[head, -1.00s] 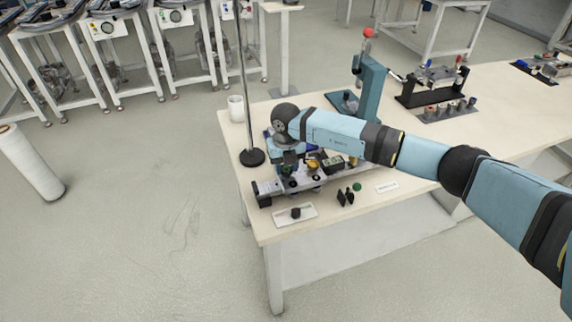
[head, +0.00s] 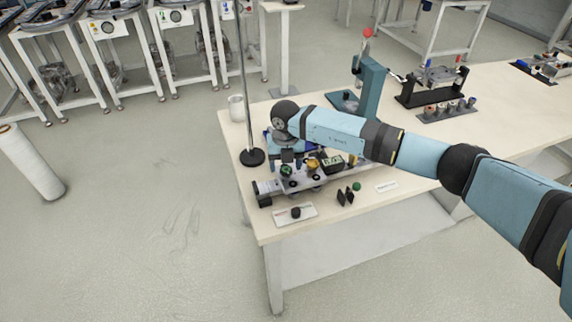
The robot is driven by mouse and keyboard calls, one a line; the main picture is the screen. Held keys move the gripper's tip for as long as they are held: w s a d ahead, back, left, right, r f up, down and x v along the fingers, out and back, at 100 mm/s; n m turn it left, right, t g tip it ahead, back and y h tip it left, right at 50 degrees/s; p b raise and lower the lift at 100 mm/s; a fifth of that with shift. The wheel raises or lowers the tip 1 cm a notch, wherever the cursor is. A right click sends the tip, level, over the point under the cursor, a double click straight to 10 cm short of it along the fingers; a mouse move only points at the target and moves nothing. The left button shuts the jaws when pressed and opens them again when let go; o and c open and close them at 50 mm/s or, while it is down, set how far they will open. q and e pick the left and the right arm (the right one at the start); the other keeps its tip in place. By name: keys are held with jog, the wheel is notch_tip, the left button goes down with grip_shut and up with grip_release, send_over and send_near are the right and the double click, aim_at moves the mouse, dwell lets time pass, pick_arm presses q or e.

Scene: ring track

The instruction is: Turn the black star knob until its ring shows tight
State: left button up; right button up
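A grey fixture (head: 303,181) lies along the front left of the table. On it are a green knob (head: 286,170), a yellow knob (head: 313,164) and small dark round parts (head: 292,184). I cannot tell which dark part is the black star knob, and its ring is too small to read. My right gripper (head: 288,158) points down just above and behind the green knob. Its fingers are small and dark here, so I cannot tell whether they are open or whether they touch anything. My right forearm hides the table behind the fixture. My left gripper is not in view.
A white card (head: 295,215) with a black piece on it lies in front of the fixture. Black clips (head: 345,196) and a green cap (head: 357,187) lie to its right. A pole on a black base (head: 252,157) and a white mug (head: 237,108) stand behind left.

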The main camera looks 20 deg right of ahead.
aim_at(286, 169)
jog(key=shift+s+f, duration=0.15)
jog(key=shift+f, duration=0.05)
notch_tip(286, 169, up, 14)
jog(key=b, duration=0.1)
dwell(0.4)
